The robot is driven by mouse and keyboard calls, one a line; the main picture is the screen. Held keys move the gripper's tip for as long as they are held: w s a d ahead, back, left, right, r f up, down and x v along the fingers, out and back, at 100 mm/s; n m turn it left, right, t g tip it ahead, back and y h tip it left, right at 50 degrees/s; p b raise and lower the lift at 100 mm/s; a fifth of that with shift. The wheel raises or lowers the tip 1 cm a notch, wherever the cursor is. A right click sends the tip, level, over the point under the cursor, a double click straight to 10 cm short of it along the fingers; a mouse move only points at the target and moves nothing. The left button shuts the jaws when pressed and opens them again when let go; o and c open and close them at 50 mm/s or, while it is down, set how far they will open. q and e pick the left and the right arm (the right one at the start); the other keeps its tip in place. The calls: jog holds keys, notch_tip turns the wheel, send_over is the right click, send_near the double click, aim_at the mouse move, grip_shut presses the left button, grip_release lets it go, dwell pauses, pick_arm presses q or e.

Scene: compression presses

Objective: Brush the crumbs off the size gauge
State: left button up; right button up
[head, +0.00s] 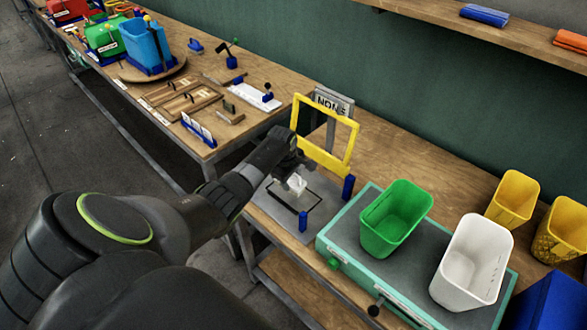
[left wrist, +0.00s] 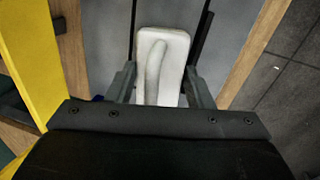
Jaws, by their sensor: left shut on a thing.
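My left gripper (head: 293,172) is over the grey plate (head: 268,207) and shut on a white block with a raised, curved handle (head: 297,186), which looks like a brush. In the left wrist view the white block (left wrist: 174,62) sits between the two fingers. The plate carries a thin black rectangular outline, with a yellow upright frame (head: 339,164) at its back; these look like the size gauge. I cannot tell whether the block touches the plate. No crumbs can be made out. My right gripper is not in view.
A teal-edged platform (head: 340,232) right of the plate holds a green bin (head: 396,222) and a white bin (head: 473,265). Small blue posts (head: 348,187) stand beside the plate. A sign (head: 331,103) stands behind the yellow frame. Another table (head: 205,141) with tools lies to the left.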

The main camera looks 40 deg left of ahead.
pick_arm(q)
notch_tip(320, 180, up, 3)
jog(key=shift+s+p, duration=0.1)
jog(key=shift+p, duration=0.85)
jog(key=shift+r, duration=0.15)
